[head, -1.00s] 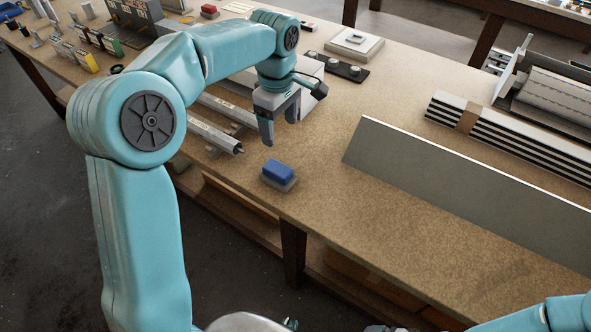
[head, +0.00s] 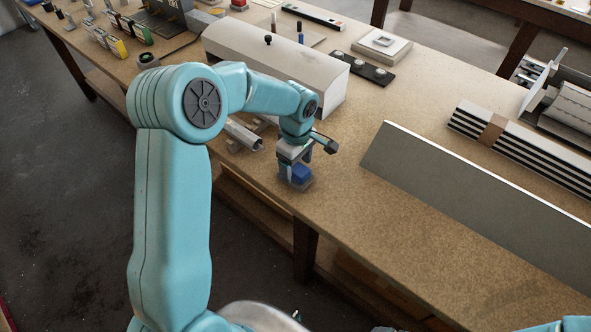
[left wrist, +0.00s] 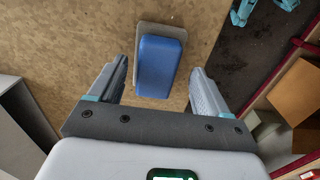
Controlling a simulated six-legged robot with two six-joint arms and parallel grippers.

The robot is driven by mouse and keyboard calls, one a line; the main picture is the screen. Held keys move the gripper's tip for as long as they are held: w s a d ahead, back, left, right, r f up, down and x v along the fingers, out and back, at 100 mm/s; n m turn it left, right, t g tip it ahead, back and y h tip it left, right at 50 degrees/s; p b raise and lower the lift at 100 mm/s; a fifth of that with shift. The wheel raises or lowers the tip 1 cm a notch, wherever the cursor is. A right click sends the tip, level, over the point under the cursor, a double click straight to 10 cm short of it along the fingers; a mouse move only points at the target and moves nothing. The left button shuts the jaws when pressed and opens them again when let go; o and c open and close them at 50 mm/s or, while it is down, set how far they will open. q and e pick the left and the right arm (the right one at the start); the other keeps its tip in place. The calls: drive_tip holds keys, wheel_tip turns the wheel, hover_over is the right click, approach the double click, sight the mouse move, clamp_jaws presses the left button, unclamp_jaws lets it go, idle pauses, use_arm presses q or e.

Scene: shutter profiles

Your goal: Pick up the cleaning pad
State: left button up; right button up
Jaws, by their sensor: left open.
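The cleaning pad (head: 301,174) is a blue block on a grey base, lying on the wooden bench near its front edge. My left gripper (head: 294,168) is over it, pointing down, and partly hides it in the head view. In the left wrist view the cleaning pad (left wrist: 160,62) lies between and just beyond the two fingertips of my left gripper (left wrist: 158,80). The fingers are open, with a gap to the pad on each side. My right gripper is not seen; only a bit of my right arm shows at the lower right of the head view.
A long grey panel (head: 480,190) stands on the bench to the right. A metal profile (head: 243,134) lies left of the gripper, and a long white cover (head: 270,65) lies behind it. Bundled profiles (head: 520,143) are at the far right. The bench's front edge is close to the pad.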

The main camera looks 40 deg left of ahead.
use_arm(q)
drive_tip(key=shift+w+f, duration=0.2)
drive_tip(key=shift+f, duration=0.9)
drive_tip(key=shift+s+r, duration=0.1)
drive_tip(key=shift+c, duration=0.9)
drive_tip(key=c, duration=0.9)
drive_tip(key=shift+r, duration=0.1)
